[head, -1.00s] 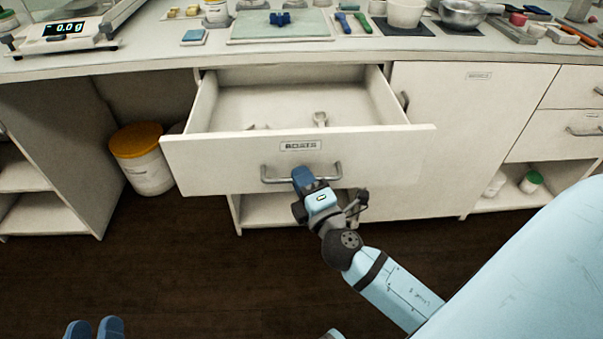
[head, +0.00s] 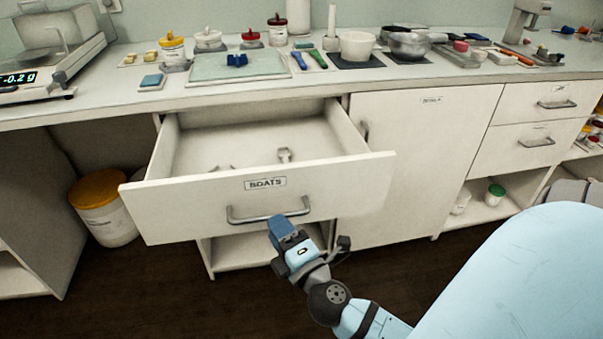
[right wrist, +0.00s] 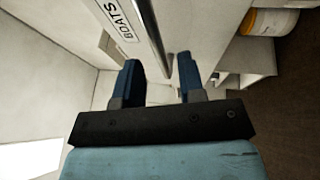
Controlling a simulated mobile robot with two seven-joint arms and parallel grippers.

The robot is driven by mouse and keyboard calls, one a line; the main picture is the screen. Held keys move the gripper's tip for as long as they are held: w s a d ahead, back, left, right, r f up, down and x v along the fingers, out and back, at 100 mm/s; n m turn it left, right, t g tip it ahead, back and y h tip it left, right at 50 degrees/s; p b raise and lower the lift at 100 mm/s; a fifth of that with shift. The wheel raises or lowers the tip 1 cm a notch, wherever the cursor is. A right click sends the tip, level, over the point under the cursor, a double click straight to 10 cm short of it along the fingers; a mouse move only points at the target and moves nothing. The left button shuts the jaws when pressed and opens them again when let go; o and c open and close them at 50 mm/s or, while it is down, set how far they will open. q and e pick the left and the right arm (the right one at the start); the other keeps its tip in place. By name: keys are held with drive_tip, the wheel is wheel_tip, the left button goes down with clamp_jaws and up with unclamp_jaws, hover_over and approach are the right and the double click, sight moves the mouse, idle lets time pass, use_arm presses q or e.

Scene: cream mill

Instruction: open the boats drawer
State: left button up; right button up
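The boats drawer (head: 350,192), with a "BOATS" label on its white front, is pulled well out of the cabinet. Its front also shows in the right wrist view (right wrist: 90,28). A small light scoop-like item (head: 284,155) and other pale bits lie inside. The grey bar handle (head: 250,219) is on the front; in the right wrist view the bar (right wrist: 157,45) ends near the gap between my fingers. My right gripper (head: 279,226) is at the handle's right half, fingers apart (right wrist: 160,80); whether they touch the bar is unclear. My left gripper is out of view.
The counter (head: 120,101) above holds a scale (head: 45,65), a mat (head: 240,66), bowls and jars. A yellow-lidded tub (head: 105,210) stands on the floor at left. A closed cabinet door (head: 420,160) is right of the drawer. The dark floor in front is open.

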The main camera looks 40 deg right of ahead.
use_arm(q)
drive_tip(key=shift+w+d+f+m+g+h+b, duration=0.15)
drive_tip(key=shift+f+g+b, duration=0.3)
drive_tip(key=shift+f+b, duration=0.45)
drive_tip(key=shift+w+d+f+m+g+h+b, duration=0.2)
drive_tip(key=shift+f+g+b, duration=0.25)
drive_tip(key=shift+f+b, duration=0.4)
use_arm(e)
drive_tip(key=v, duration=1)
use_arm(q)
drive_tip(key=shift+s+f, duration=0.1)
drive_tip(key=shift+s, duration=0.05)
